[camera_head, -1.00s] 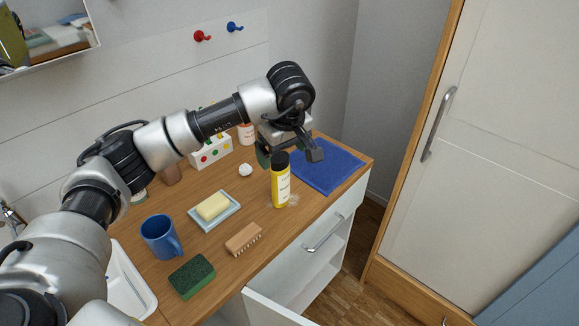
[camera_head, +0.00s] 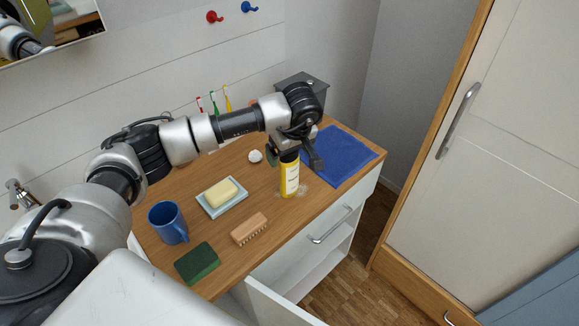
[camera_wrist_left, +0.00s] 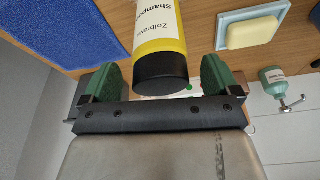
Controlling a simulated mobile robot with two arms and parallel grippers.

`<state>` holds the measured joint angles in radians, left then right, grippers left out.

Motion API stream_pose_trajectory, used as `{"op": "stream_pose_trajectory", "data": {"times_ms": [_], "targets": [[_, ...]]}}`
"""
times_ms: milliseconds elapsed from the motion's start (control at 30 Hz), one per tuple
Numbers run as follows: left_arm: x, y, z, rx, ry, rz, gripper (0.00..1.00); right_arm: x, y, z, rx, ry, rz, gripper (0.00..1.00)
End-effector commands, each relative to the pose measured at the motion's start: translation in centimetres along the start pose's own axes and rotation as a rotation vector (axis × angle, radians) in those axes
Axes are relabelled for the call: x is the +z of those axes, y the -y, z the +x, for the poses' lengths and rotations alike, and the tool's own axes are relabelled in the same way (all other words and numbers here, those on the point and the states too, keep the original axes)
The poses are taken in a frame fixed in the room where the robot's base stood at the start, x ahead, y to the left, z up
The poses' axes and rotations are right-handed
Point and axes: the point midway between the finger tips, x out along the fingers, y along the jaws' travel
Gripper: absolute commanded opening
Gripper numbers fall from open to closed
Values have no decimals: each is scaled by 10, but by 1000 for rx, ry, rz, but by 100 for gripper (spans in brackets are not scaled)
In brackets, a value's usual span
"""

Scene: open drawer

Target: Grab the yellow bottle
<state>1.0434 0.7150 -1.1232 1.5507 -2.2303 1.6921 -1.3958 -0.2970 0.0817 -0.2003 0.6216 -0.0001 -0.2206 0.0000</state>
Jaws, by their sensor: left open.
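The yellow bottle (camera_head: 290,180) stands upright on the wooden counter near its front edge, with a white label and black cap. My left gripper (camera_head: 292,158) is open above the counter, its fingers on either side of the bottle's top. In the left wrist view, the black cap (camera_wrist_left: 160,74) lies between the two green finger pads, with a gap on each side. My left gripper (camera_wrist_left: 160,82) holds nothing there. The bottle's label reads "Shampoo". My right gripper is not in view.
A blue towel (camera_head: 345,158) lies right of the bottle. A soap dish (camera_head: 234,202) with yellow soap, a wooden brush (camera_head: 249,230), a blue mug (camera_head: 166,221) and a green sponge (camera_head: 197,263) are to the left. An open drawer (camera_head: 275,305) juts out below the counter.

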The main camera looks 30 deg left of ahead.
Motion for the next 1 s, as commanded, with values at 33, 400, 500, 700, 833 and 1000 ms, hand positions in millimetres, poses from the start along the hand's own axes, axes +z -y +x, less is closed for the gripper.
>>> {"op": "stream_pose_trajectory", "data": {"times_ms": [33, 400, 500, 700, 833, 1000], "targets": [[0, 0, 6, -3, 3, -1, 91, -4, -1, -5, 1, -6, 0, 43], [0, -1, 19, 2, 1, 1, 91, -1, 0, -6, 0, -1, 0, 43], [0, -1, 18, 2, 2, 1, 75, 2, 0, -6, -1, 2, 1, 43], [0, -1, 18, 1, 2, 1, 45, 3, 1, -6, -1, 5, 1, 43], [0, -1, 18, 1, 2, 1, 25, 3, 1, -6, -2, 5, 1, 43], [0, -1, 18, 3, 1, 0, 15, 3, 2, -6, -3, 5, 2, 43]]}}
